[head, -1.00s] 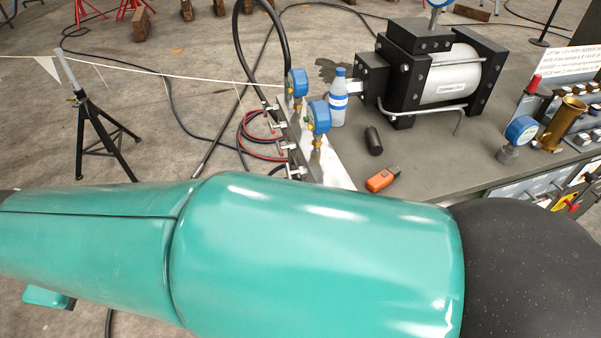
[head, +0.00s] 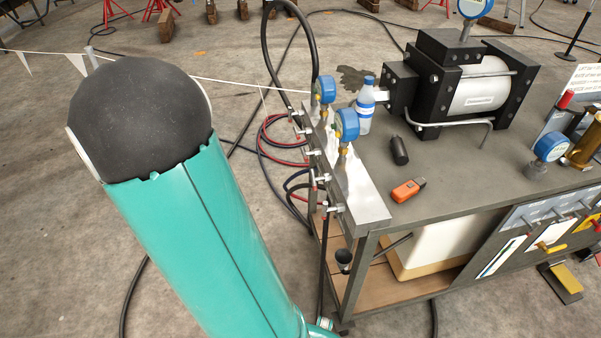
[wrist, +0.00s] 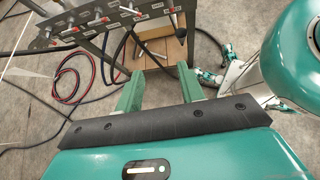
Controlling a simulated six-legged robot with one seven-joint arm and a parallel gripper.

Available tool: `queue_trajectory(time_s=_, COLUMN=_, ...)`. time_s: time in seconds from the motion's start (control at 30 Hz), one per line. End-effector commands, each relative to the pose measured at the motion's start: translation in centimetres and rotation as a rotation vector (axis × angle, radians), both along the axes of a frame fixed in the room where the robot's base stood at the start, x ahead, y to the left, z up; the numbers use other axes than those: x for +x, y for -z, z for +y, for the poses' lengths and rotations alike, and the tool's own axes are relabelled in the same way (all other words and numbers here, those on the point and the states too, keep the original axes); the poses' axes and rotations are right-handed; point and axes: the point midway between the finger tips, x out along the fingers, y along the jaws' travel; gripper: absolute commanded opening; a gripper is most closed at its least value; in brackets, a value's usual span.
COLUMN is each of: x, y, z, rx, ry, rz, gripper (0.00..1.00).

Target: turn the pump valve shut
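A grey manifold (head: 360,200) runs along the cart's left edge, with several small red-handled valves (head: 322,178) on its outer side. The wrist view shows this valve row (wrist: 100,20) at the top, beside small labels too small to read. I cannot tell which is the pump valve. A yellow handle (head: 551,247) is on the cart's front panel. The black and silver pump (head: 480,95) stands on the cart top. My gripper (wrist: 160,70) shows in the wrist view with its green fingers apart and nothing between them, clear of the valves.
Two blue gauges (head: 346,124) stand on the manifold. A bottle (head: 366,108), a black cylinder (head: 399,151) and an orange tool (head: 408,190) are on the cart top. Red and black hoses (wrist: 72,80) loop beside the cart. A dark cup-shaped part (head: 344,258) is under the manifold's near end.

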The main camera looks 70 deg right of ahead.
Motion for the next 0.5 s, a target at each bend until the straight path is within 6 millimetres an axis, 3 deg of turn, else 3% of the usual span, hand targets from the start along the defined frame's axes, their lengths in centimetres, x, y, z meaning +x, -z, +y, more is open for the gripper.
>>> queue_trajectory(time_s=0.1, x=-0.8, y=2.0, z=-3.4, rx=0.018, ry=-0.017, rz=0.166, gripper=0.39)
queue_trajectory(time_s=0.5, x=-4.4, y=9.2, z=-13.1, rx=0.136, ry=-0.081, rz=0.677, gripper=0.39)
